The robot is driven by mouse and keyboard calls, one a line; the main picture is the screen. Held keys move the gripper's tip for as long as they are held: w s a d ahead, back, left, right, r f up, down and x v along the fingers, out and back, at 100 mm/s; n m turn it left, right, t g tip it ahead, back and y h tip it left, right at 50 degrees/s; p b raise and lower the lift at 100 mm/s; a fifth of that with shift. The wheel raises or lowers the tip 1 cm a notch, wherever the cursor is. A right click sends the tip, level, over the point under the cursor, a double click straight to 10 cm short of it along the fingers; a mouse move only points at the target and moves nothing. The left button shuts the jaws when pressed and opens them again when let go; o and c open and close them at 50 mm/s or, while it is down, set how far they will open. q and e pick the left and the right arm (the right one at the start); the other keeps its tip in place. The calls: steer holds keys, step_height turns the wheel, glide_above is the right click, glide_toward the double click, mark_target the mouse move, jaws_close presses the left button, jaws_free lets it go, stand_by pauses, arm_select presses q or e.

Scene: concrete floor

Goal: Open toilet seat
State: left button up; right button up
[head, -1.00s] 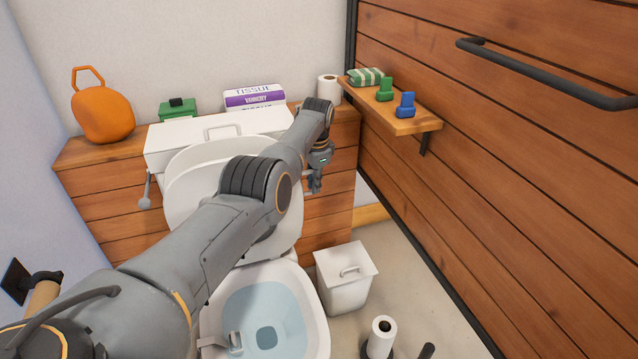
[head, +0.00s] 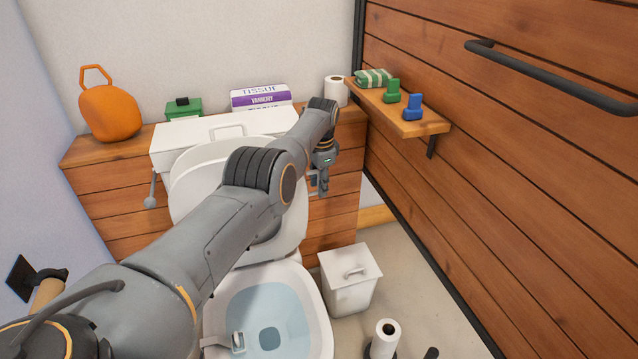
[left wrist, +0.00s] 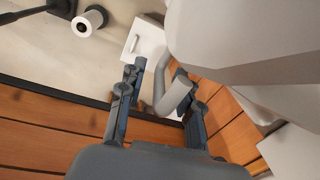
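The toilet (head: 325,325) stands below me with its bowl uncovered and water showing. Its seat and lid (head: 205,160) are raised upright, leaning back against the white tank (head: 175,145). My left arm crosses in front of them and hides much of their middle. My left gripper (head: 320,190) points down at the right edge of the raised seat. In the left wrist view my left gripper (left wrist: 160,70) has its fingers apart. A grey handle-like piece (left wrist: 174,97) shows between them; I cannot tell whether they touch it. My right gripper is not in view.
A white bin (head: 350,290) and a paper roll stand (head: 384,335) are on the floor at right. A wooden shelf (head: 425,125) and black rail (head: 550,80) are on the right wall. An orange container (head: 110,113) sits on the back ledge.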

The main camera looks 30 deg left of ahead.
arm_select(q)
steer(key=shift+r, duration=0.2)
step_height(320, 180, up, 12)
steer(key=d, duration=0.1)
steer(key=shift+s+f, duration=0.2)
steer(key=shift+s, duration=0.2)
stand_by(0.4)
